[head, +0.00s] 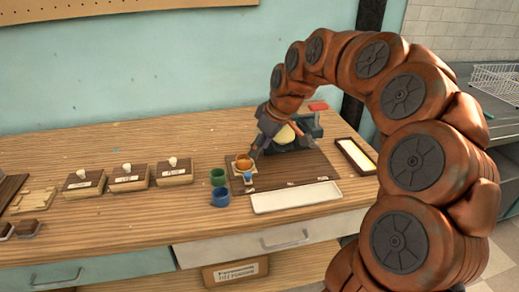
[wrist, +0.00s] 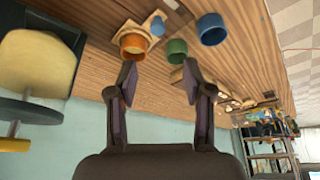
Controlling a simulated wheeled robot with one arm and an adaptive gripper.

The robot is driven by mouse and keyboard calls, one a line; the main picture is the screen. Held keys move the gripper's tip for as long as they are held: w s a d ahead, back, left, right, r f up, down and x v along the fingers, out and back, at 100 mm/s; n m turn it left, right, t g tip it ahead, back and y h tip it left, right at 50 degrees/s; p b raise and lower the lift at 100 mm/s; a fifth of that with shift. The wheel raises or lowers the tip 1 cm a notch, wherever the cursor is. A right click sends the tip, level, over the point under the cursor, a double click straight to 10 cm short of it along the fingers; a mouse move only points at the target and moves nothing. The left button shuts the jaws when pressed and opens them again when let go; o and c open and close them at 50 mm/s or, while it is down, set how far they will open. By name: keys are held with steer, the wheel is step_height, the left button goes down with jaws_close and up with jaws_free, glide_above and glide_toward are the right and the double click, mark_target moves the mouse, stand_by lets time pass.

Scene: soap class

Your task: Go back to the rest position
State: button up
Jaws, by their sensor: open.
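My gripper (head: 277,145) is over the back of the dark mat (head: 271,181) on the wooden bench, in front of a dark grey device. In the wrist view my gripper (wrist: 160,80) has its two fingers apart, with nothing held between them. An orange cup (head: 243,161) on a small wooden stand is close to the gripper; it also shows in the wrist view (wrist: 133,41), near the left fingertip but apart from it as far as I can tell. My arm arches in from the right and hides part of the device.
A small blue cup (head: 248,177), a green cup (head: 217,177) and a larger blue cup (head: 221,197) stand near the mat's left side. A white tray (head: 296,197) lies in front, a dark-rimmed tray (head: 345,145) to the right. Lidded boxes (head: 130,178) stand left. The wall is behind.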

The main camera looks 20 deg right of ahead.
stand_by(0.3)
steer(key=s+a+r+m+g+h+p, duration=0.2)
steer(key=s+a+p, duration=0.45)
steer(key=s, duration=1.05)
steer(key=s+a+f+m+g+p, duration=0.1)
steer(key=s+m, duration=0.4)
steer(key=s, duration=1.4)
steer(key=g+p, duration=0.1)
steer(key=g, duration=0.1)
steer(key=shift+a+f+g+h, duration=0.15)
steer(key=shift+f+g+h, duration=0.1)
steer(key=shift+g+h, duration=0.05)
steer(key=shift+c, duration=0.2)
